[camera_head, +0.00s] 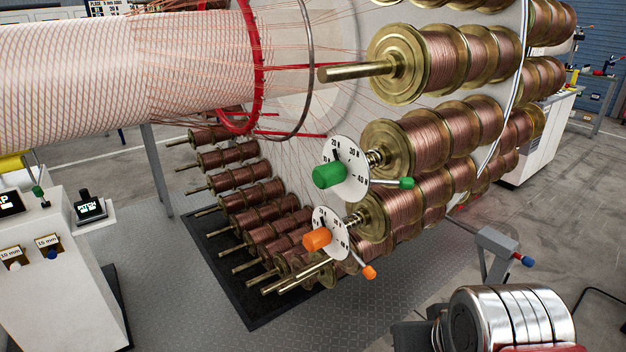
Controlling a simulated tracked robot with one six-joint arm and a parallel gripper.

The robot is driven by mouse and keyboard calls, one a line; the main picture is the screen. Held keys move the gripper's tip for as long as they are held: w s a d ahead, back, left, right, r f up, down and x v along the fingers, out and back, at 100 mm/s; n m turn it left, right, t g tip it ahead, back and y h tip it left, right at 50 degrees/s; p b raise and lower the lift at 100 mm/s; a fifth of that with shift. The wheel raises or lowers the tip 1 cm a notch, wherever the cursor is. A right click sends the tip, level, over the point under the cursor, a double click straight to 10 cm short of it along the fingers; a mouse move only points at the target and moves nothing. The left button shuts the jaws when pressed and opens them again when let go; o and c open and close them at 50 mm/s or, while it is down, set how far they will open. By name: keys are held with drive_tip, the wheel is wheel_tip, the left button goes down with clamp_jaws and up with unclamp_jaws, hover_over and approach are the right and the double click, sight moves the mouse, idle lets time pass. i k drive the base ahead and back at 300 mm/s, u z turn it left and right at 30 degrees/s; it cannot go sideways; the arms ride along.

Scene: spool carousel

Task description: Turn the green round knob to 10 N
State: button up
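The green round knob (328,176) sticks out from the front of a white round dial (352,187) in the middle of the view. The dial carries marks in N; 20 N, 30 N and 40 N can be made out, and the 10 N mark is small and partly hidden near the knob. A small black pointer shows above the knob, close to the 20 N mark; its exact reading is too small to tell. A rod with a green tip (406,183) reaches right from the dial. I cannot make out my gripper in this view.
An orange knob (316,239) on a similar dial, with an orange-tipped rod (369,272), sits just below. Copper spools (455,58) crowd behind, and a bare spindle (352,72) projects above. A control cabinet (62,290) stands left. Floor (185,310) before the dials is open.

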sight(326, 175)
drive_tip(key=u, duration=1.65)
drive_tip(key=k, duration=0.65)
drive_tip(key=u, duration=0.5)
drive_tip(key=i, duration=1)
